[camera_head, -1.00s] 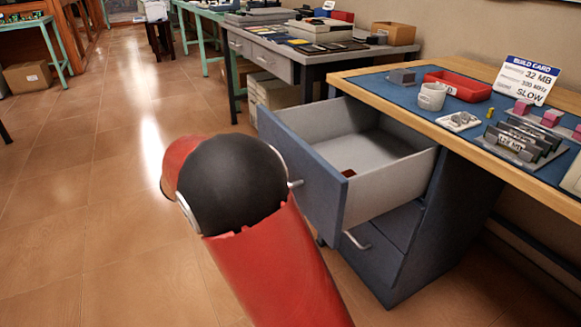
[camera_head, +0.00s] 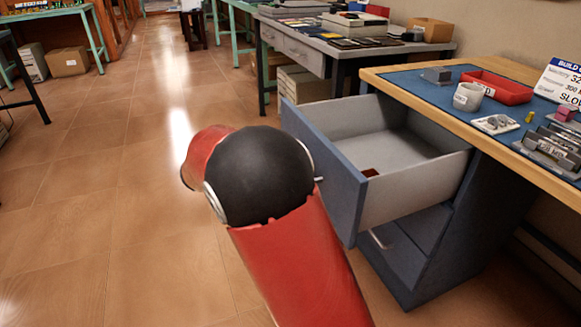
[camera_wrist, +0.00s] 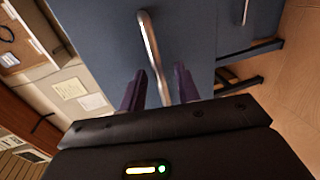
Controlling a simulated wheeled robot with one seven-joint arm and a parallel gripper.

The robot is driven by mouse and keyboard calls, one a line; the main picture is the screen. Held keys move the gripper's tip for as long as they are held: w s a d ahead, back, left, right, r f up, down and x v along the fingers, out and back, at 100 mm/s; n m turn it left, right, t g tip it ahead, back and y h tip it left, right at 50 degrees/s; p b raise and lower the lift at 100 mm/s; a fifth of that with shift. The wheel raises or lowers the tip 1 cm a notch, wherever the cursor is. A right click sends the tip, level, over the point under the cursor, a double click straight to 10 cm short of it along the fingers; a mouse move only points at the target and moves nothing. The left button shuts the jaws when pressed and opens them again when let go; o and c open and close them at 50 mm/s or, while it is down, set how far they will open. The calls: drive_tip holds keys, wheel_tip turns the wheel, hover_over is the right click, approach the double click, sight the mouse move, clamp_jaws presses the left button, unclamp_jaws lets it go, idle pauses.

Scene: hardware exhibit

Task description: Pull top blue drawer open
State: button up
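The top blue drawer (camera_head: 322,165) stands pulled far out of the blue cabinet under the wooden-topped bench in the head view. Its grey inside shows, with a small dark red item (camera_head: 370,173) near the front. In the wrist view its blue front (camera_wrist: 190,35) fills the middle, and the metal handle (camera_wrist: 149,40) runs down between the purple fingers of my gripper (camera_wrist: 160,70). The fingers are apart, one on each side of the handle, with gaps visible. In the head view my red and black arm hides the gripper; only a bit of handle shows.
A lower blue drawer with a metal handle (camera_head: 376,240) is under the open one. A grey table (camera_head: 300,45) stands behind. The tiled floor (camera_head: 110,200) at left is clear.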

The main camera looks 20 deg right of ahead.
drive_tip(key=v, duration=0.7)
drive_tip(key=shift+a, duration=0.45)
drive_tip(key=shift+s, duration=0.1)
